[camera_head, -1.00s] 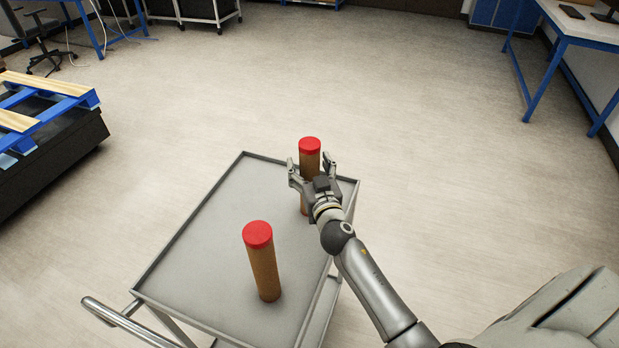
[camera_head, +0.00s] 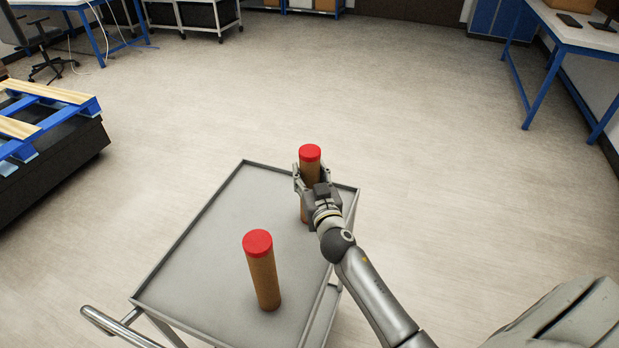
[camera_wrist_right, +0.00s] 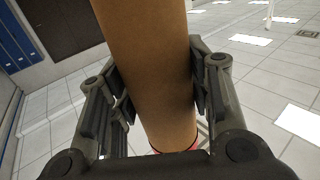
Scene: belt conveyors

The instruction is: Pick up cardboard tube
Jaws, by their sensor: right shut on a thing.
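Two brown cardboard tubes with red caps stand upright on a grey metal cart (camera_head: 205,245). The far tube (camera_head: 310,155) is near the cart's far right corner. My right gripper (camera_head: 310,175) is shut on this far tube around its upper part. In the right wrist view the tube (camera_wrist_right: 150,70) stands between both fingers, with a bit of red at its lower end. The gripper hides part of the far tube in the head view. The near tube (camera_head: 264,275) stands apart, nearer the cart's front. My left gripper is not in view.
The cart has a raised rim and a handle (camera_head: 115,325) at its near left. A blue and wooden pallet on a dark base (camera_head: 50,150) is at the left. Blue-legged tables stand at the back left and right (camera_head: 580,35). The floor between is clear.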

